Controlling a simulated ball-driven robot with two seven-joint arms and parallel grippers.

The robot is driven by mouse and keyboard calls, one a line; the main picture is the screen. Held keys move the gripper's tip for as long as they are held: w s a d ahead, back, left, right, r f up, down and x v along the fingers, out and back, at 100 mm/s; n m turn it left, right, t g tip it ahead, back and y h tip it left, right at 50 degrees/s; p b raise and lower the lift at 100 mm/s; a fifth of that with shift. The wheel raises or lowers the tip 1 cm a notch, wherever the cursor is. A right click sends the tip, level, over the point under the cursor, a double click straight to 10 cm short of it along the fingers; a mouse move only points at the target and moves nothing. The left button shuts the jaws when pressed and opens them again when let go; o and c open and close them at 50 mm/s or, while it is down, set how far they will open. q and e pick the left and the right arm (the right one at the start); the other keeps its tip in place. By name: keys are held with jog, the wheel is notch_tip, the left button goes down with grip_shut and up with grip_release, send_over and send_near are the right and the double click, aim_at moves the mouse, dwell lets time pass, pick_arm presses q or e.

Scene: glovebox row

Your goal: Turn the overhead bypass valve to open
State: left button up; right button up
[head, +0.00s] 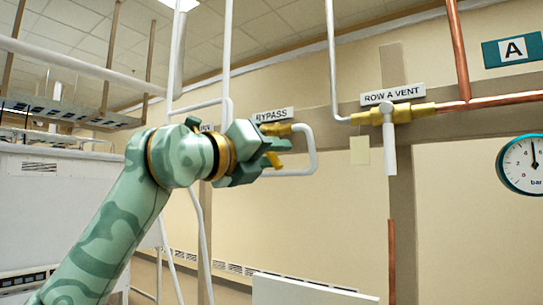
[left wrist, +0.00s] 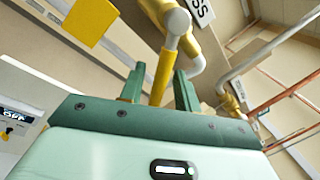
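The bypass valve has a brass-yellow body (head: 277,130) under the BYPASS label (head: 272,115), partly hidden by my gripper. In the left wrist view its yellow body (left wrist: 208,40) is close above my fingers, beside a white elbow. A yellow lever (left wrist: 161,76) hangs down between the two green fingers. My left gripper (head: 277,158) is raised at the valve; it also shows in the left wrist view (left wrist: 159,88). Its fingers are apart, with gaps visible beside the lever; I cannot tell whether one touches it. My right gripper is not in view.
To the right is the ROW A VENT valve (head: 403,112) with a white handle pointing down. A pale tag (head: 360,150) hangs between the valves. A white pipe (head: 313,150) loops beside my gripper. A pressure gauge (head: 522,163) and copper pipes are at far right.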

pick_arm(q)
jog(key=shift+s+a+f, duration=0.1)
jog(key=shift+s+a, duration=0.05)
jog(key=shift+a, duration=0.05)
jog(key=b+v, duration=0.5)
jog(key=v, duration=1)
jog(key=shift+s+a, duration=0.3)
jog(key=shift+c, duration=0.3)
